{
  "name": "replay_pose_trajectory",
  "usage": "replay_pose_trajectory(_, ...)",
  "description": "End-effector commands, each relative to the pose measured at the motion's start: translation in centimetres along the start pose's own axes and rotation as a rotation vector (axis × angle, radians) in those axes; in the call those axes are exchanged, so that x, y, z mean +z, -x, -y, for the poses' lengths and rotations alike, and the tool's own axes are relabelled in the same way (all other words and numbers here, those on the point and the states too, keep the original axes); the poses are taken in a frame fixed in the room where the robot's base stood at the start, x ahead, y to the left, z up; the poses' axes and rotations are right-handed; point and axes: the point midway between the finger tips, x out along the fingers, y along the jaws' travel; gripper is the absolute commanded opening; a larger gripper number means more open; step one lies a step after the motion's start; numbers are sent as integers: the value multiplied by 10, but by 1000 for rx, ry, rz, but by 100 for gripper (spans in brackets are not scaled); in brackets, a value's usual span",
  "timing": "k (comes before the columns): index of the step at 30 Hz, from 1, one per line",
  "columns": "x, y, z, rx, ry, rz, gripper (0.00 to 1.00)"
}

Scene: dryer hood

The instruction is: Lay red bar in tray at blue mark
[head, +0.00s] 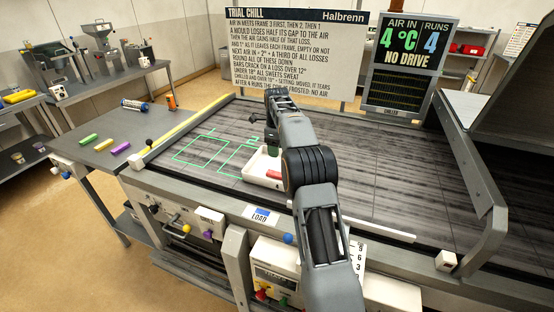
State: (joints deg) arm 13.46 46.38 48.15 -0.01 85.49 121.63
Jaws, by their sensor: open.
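A red bar (274,174) lies in a white tray (250,178) on the dark streaked belt, left of my arm. The tray's right part is hidden behind my arm. My gripper (272,150) points down above the tray and is open; its fingertips are small and partly hidden, so I cannot tell whether they touch the bar. A blue mark on a white label reading LOAD (262,213) is on the front rail, just below the tray in the picture.
Green outlined frames (200,149) lie on the belt left of the tray. Green (88,140), yellow (104,146) and purple (121,148) bars lie on the left side table. A sign board (298,48) and dark hood (510,75) stand behind and right.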

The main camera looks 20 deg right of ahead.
Motion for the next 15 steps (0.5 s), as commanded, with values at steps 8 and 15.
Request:
replay_pose_trajectory(8,-2,45,-35,-47,281,22,56)
replay_pose_trajectory(15,-23,89,-119,-154,862,32,56)
